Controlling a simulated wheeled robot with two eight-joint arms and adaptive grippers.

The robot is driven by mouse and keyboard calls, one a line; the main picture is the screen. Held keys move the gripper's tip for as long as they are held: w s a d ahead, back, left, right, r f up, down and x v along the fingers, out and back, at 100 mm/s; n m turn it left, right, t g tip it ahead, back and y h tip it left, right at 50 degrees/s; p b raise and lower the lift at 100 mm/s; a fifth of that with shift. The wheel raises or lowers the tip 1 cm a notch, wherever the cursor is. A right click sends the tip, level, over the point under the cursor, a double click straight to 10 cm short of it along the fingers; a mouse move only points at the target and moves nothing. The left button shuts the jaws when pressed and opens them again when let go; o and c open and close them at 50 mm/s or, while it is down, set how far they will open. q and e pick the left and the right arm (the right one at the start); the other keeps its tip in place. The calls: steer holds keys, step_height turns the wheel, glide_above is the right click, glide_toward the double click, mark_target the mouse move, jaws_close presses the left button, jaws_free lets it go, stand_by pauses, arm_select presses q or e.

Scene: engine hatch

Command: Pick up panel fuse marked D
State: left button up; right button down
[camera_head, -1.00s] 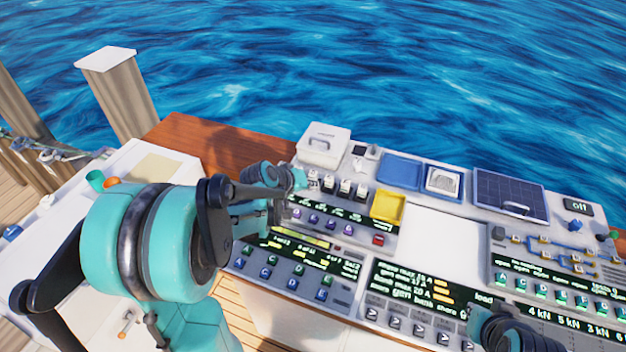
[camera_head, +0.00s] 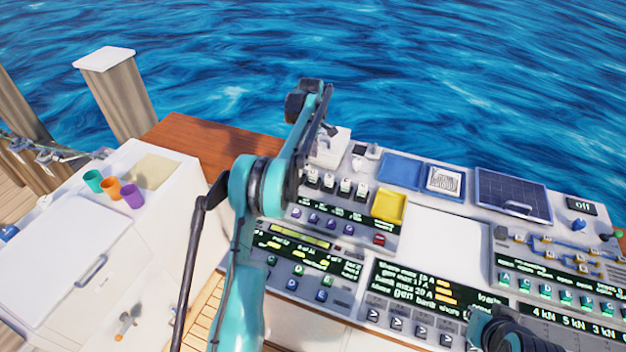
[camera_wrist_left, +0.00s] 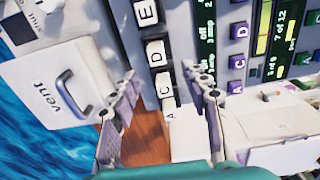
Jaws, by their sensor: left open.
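A white lettered block marked D (camera_wrist_left: 156,53) stands in a row on the grey panel, between blocks marked E (camera_wrist_left: 147,12) and C (camera_wrist_left: 165,86). In the head view the row shows right of my left arm, and the D block (camera_head: 345,187) seems to be third from the left. My left gripper (camera_wrist_left: 159,70) is open and empty, its fingertips on either side of the row near D and C. Whether they touch anything, I cannot tell. In the head view my arm hides most of this gripper. My right gripper is not visible.
A white vent box (camera_wrist_left: 58,82) with a handle stands close beside the left finger. Purple lettered buttons (camera_wrist_left: 239,32) and a display lie on the other side. A yellow tray (camera_head: 388,206) and blue tray (camera_head: 399,171) are right of the row. Cups (camera_head: 112,187) stand at left.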

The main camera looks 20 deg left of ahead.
mark_target(313, 172)
arm_select(q)
steer(key=f, duration=0.2)
steer(key=f+b, duration=0.1)
steer(key=f, duration=0.4)
steer(key=shift+w+d+f+b, duration=0.25)
steer(key=shift+d+b, duration=0.05)
steer(key=shift+b, duration=0.05)
steer(key=shift+c, duration=0.7)
jaws_close()
